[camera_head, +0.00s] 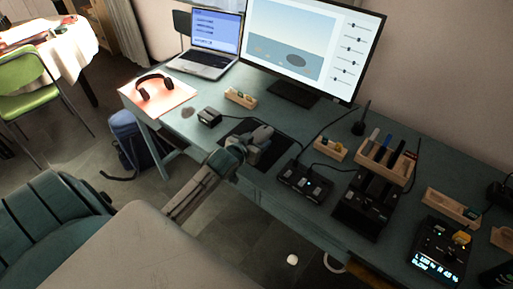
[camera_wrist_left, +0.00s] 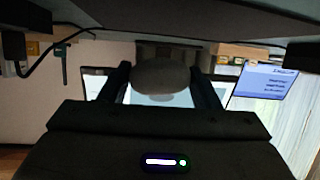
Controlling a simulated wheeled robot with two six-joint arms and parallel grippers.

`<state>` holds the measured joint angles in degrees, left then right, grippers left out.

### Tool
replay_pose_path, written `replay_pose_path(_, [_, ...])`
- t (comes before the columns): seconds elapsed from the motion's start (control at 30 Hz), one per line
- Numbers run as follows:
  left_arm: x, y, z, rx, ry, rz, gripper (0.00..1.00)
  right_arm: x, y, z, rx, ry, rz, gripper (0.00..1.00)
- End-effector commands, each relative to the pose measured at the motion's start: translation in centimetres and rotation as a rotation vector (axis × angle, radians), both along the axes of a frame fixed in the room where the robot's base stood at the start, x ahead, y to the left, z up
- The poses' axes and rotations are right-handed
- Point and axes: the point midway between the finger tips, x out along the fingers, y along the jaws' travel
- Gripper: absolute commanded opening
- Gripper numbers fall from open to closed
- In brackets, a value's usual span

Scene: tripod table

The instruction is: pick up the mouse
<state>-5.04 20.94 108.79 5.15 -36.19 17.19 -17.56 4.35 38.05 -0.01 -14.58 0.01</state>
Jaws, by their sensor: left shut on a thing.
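The mouse (camera_wrist_left: 160,77) is a grey rounded shape between the two dark fingers in the left wrist view. My left gripper (camera_wrist_left: 162,88) is shut on it, with one finger on each side. In the head view, my left gripper (camera_head: 258,146) is over the dark mat (camera_head: 237,128) on the desk, in front of the monitor. My right gripper is not in view.
On the teal desk (camera_head: 215,135) stand a monitor (camera_head: 300,45), a laptop (camera_head: 208,45) and headphones (camera_head: 155,88) at the left. A small black box (camera_head: 209,117) is left of the gripper. A black control box (camera_head: 304,183) and a pen holder (camera_head: 387,160) crowd the right.

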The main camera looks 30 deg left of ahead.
Motion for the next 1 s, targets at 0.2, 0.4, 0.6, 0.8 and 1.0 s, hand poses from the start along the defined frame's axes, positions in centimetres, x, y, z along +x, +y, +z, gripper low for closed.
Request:
replay_pose_path(0.2, [-5.3, 0.6, -0.1, 0.007, 0.007, -0.004, 0.33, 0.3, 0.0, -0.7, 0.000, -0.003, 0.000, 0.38])
replay_pose_path(0.4, [-10.2, 1.1, 0.4, 0.007, 0.008, -0.005, 0.33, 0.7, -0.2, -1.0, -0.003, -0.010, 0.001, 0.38])
replay_pose_path(0.6, [-13.6, 1.4, 0.8, 0.004, 0.007, -0.005, 0.33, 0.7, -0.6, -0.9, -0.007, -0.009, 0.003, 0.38])
replay_pose_path(0.8, [-15.4, 1.6, 1.1, 0.003, 0.005, -0.002, 0.33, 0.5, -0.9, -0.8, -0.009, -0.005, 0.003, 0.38])
replay_pose_path(1.0, [-15.8, 1.7, 1.2, 0.002, 0.003, -0.001, 0.33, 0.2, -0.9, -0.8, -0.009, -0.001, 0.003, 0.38])
